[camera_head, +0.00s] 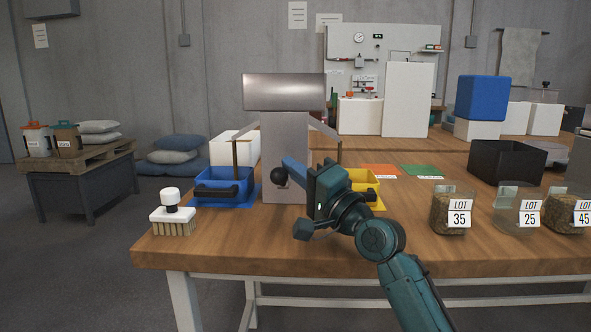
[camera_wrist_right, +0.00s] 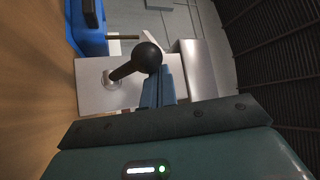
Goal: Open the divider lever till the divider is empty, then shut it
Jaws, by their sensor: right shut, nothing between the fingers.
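The divider stands at the table's front, with a metal drum (camera_head: 284,92) on top of a grey column (camera_head: 285,130). Its lever ends in a black ball knob (camera_head: 279,175) in front of the column. The right wrist view shows the knob (camera_wrist_right: 148,57) and its dark stem (camera_wrist_right: 121,72) sticking out from a round boss. My right gripper (camera_head: 288,163) is shut and empty, its blue fingertips (camera_wrist_right: 158,82) right beside the knob; I cannot tell whether they touch. A blue tray (camera_head: 224,186) sits left of the column and a yellow tray (camera_head: 365,182) right of it, partly behind my gripper. The drum's inside is hidden.
A white-topped brush (camera_head: 172,214) stands at the table's left front corner. Jars marked LOT 35 (camera_head: 453,212), LOT 25 (camera_head: 514,207) and LOT 45 (camera_head: 567,212) stand right of my arm. A black bin (camera_head: 507,162) is behind them. The front wood strip is mostly clear.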

